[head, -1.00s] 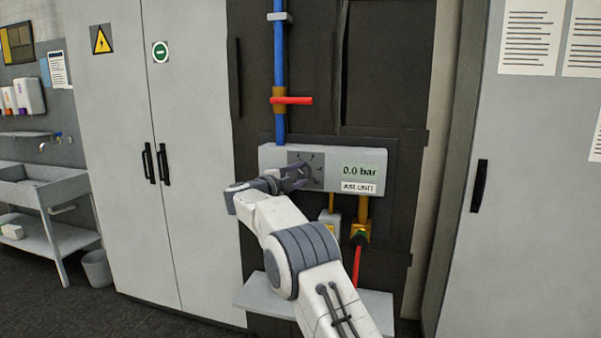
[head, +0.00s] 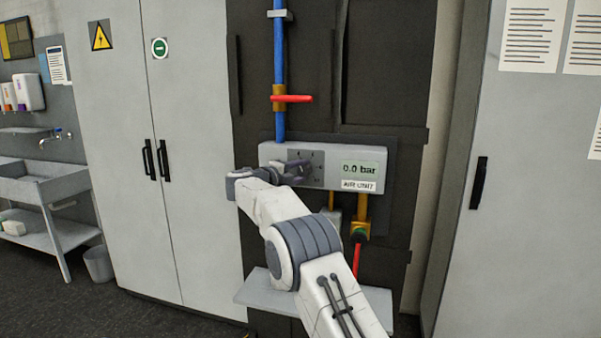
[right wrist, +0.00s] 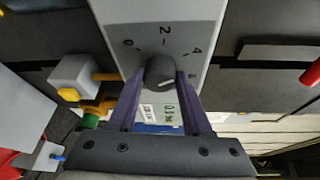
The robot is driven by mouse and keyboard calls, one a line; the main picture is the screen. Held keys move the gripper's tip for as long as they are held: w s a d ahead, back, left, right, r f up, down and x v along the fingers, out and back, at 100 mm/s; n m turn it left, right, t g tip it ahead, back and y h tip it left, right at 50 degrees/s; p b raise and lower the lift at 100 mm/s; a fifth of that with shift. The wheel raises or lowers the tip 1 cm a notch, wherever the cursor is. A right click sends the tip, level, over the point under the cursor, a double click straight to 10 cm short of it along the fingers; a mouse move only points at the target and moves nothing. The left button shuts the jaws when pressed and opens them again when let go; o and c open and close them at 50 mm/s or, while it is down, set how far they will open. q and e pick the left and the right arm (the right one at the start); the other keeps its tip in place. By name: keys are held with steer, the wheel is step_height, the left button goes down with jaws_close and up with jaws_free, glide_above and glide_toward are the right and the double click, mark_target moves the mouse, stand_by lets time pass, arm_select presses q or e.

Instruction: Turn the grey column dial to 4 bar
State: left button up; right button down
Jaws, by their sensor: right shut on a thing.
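The dial is a dark grey round knob (right wrist: 160,70) with a white mark on its face, on the grey plate of a wall unit (head: 273,153). Figures 0, 2 and 4 show around it in the right wrist view, with another mark near the right finger. My right gripper (head: 304,166) is at the plate, its two fingers on either side of the knob and shut on it. In the head view the gripper hides most of the knob. The unit's display (head: 360,169) reads 0.0 bar. My left gripper is not in view.
A blue pipe (head: 279,65) with a red-handled valve (head: 292,98) rises above the unit. A yellow fitting with a red hose (head: 357,258) hangs below it. A grey shelf (head: 256,290) juts out under my arm. Tall cabinets (head: 195,90) stand on both sides.

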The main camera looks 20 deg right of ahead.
steer(key=shift+d+f, duration=0.1)
steer(key=shift+f, duration=0.05)
steer(key=shift+c, duration=1.7)
jaws_free()
steer(key=shift+s+a, duration=0.15)
steer(key=shift+a, duration=0.15)
steer(key=b+v, duration=0.3)
steer(key=v, duration=0.7)
